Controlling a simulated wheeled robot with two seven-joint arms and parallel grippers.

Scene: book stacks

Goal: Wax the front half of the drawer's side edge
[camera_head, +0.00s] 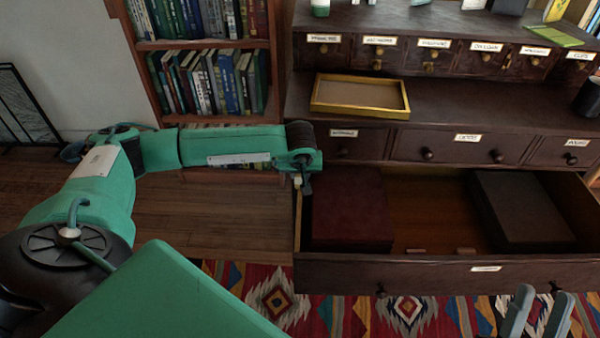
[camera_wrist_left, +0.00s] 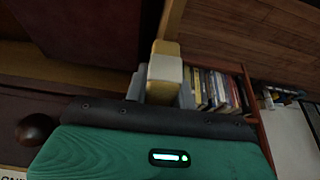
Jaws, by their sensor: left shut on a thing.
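The large lower drawer (camera_head: 450,275) of the dark wooden cabinet is pulled open. Its left side edge (camera_head: 298,225) runs back from the drawer front, and part of it shows as a wooden strip in the left wrist view (camera_wrist_left: 172,18). My left gripper (camera_head: 301,184) is over the rear part of this edge. It is shut on a pale cream and yellow wax block (camera_wrist_left: 165,68), which lines up with the strip; I cannot tell whether they touch. My right gripper (camera_head: 538,314) is open and empty at the bottom right, in front of the drawer.
A dark red box (camera_head: 350,210) lies inside the drawer close to the left side, and a black box (camera_head: 520,210) lies at the right. A yellow-rimmed tray (camera_head: 360,95) sits on the cabinet ledge. A bookcase (camera_head: 205,45) stands at the left. A patterned rug (camera_head: 300,300) covers the floor.

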